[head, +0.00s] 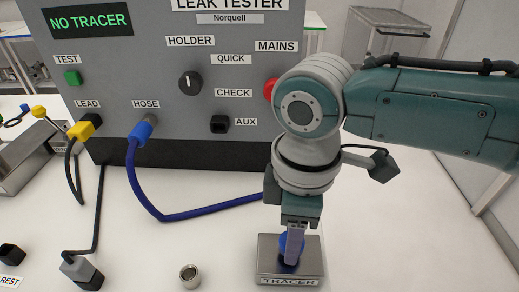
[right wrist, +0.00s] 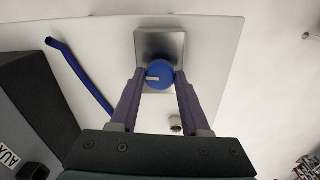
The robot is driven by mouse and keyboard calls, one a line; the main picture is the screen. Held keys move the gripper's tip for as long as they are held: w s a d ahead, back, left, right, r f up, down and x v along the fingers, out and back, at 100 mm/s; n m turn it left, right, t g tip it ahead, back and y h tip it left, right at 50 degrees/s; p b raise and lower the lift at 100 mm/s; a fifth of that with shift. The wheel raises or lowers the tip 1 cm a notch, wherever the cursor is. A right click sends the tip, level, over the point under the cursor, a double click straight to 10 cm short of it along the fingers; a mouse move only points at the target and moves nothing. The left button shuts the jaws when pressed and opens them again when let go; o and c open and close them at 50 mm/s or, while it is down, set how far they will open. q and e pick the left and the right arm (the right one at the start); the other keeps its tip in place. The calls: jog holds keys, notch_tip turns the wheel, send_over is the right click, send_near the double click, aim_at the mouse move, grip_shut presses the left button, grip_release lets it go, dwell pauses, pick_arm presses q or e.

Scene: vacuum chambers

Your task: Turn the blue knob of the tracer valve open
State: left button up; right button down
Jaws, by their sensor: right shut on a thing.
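The tracer valve is a small metal block (head: 263,268) labelled TRACER at the front of the white table. Its blue knob (head: 284,246) is on top, mostly covered by my right gripper (head: 291,258) in the head view. In the right wrist view the knob (right wrist: 159,76) shows a pale line across its face, lying roughly left to right. The right gripper's two fingers (right wrist: 160,82) stand on either side of the knob and are shut on it. My left gripper is not in view.
The grey leak tester (head: 150,60) stands behind, its display (head: 90,20) reading NO TRACER. A blue hose (head: 190,214) runs from its HOSE port towards the valve. A small metal cup (head: 190,276) stands left of the valve. A black lead (head: 98,215) lies further left.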

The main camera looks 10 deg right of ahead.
jog(key=m+p, duration=0.2)
jog(key=m, duration=0.1)
jog(key=shift+r, duration=0.2)
jog(key=m+p, duration=0.2)
jog(key=m, duration=0.2)
jog(key=shift+a+f+m+p, duration=0.1)
jog(key=shift+m+p, duration=0.3)
jog(key=m+p, duration=0.1)
jog(key=m, duration=0.3)
jog(key=shift+f+m+p, duration=0.1)
jog(key=shift+m+p, duration=0.6)
jog(key=shift+m, duration=1.8)
jog(key=shift+c, duration=1.9)
grip_release()
